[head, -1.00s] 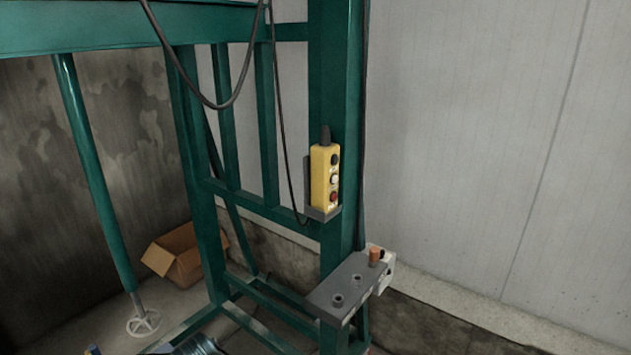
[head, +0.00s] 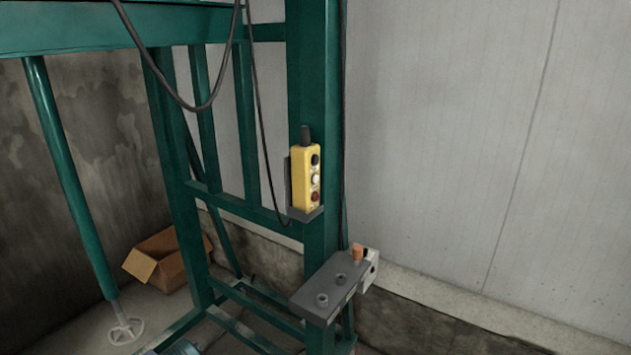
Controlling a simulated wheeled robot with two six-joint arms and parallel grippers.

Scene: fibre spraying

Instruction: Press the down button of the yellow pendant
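The yellow pendant (head: 301,178) sits upright in a grey holder (head: 305,215) on the green post. Its face shows a black button (head: 315,160) at the top, a white button (head: 315,180) in the middle and a red button (head: 314,196) at the bottom. The button markings are too small to read. Neither of my grippers shows in the head view.
A grey shelf (head: 328,286) with an orange-topped item (head: 358,252) juts from the post below the pendant. Cables hang from the green frame (head: 312,80). An open cardboard box (head: 160,265) lies on the floor at left. The pale wall at right is bare.

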